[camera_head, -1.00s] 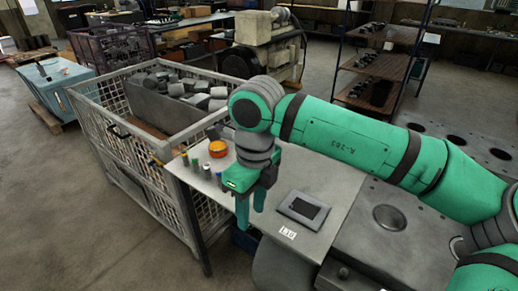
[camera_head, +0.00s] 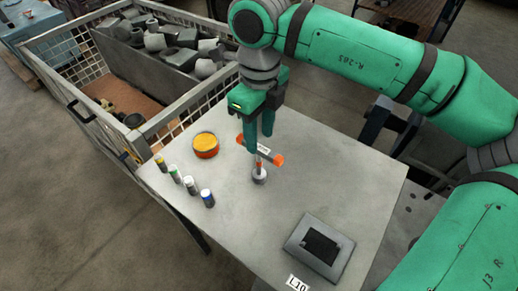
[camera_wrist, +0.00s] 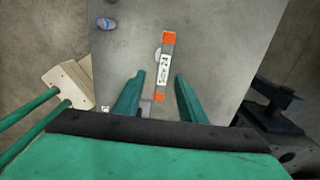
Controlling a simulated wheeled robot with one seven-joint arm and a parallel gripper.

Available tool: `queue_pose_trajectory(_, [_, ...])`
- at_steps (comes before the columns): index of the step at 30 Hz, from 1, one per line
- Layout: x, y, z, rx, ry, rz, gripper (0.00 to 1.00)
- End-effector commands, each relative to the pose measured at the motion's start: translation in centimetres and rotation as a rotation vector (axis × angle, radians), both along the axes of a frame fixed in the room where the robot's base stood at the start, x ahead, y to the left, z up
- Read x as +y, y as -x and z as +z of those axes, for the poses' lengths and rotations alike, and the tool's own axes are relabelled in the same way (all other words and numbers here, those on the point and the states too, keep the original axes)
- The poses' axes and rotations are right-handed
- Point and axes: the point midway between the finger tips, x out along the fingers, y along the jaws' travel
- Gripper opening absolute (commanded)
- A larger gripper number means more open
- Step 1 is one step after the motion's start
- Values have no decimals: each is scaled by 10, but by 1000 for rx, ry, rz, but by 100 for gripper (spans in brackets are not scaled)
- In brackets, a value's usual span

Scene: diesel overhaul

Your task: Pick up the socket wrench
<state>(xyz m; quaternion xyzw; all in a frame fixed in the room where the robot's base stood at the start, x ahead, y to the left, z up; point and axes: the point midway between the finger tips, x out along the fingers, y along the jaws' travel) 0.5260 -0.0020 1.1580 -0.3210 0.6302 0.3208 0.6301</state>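The socket wrench (camera_head: 274,156) has a bar with orange ends and a white label, above a short metal shaft and a round socket foot on the grey table (camera_head: 300,180). It appears to stand upright. In the wrist view its bar (camera_wrist: 165,68) runs lengthwise between and past my fingertips, with gaps on both sides. My gripper (camera_head: 259,146) points down over the wrench, and its fingers hide part of the bar. In the wrist view my gripper (camera_wrist: 160,76) is open, with nothing clamped between the fingers.
An orange tin (camera_head: 205,145) and several small capped tubes (camera_head: 190,186) stand left of the wrench. A grey frame with a dark recess (camera_head: 320,247) lies near the front. A mesh crate (camera_head: 196,103) with metal parts stands behind left. The table between wrench and frame is clear.

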Motion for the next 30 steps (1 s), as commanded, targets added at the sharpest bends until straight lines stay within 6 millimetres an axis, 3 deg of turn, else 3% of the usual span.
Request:
queue_pose_trajectory(9, [-1,0,-43,2,0,-2,38])
queue_pose_trajectory(17, [0,-1,-60,1,-2,-2,38])
queue_pose_trajectory(24, [1,-6,-93,3,-1,0,38])
queue_pose_trajectory(30, [2,-6,-106,0,0,1,38])
